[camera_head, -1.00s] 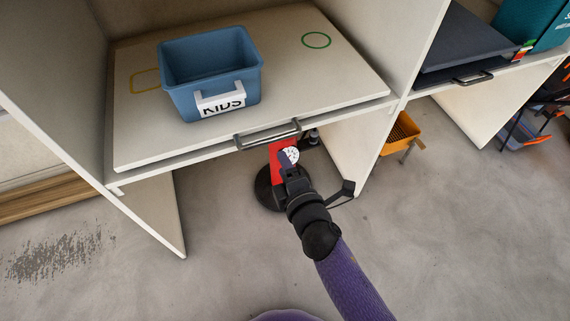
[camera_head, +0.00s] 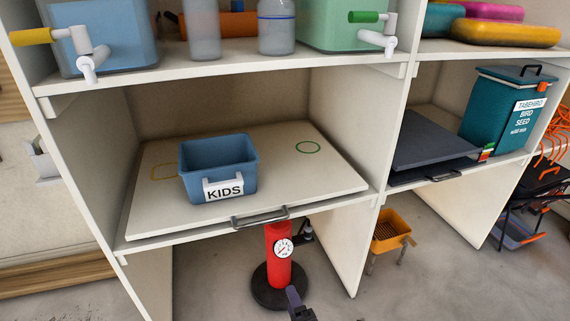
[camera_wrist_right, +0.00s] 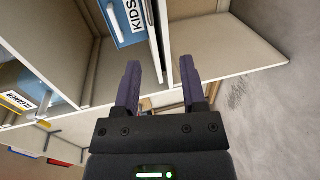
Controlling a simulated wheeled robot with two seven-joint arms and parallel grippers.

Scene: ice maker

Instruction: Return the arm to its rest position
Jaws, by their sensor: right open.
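My right gripper (camera_head: 299,301) shows only in part at the bottom edge of the head view, in front of the red pump's base. In the right wrist view its two purple fingers (camera_wrist_right: 160,88) are apart with nothing between them. The rest of my right arm is out of the head view. A blue bin (camera_head: 218,168) labelled KIDS stands on a white pull-out board (camera_head: 290,155), apart from my gripper. The bin also shows in the right wrist view (camera_wrist_right: 122,22). My left gripper is not in view.
A red pump (camera_head: 277,258) with a gauge stands on the floor below the board's handle (camera_head: 260,216). A dark board (camera_head: 428,150) and a teal bird seed bin (camera_head: 500,105) are at the right. An orange basket (camera_head: 391,232) stands below. The floor in front is clear.

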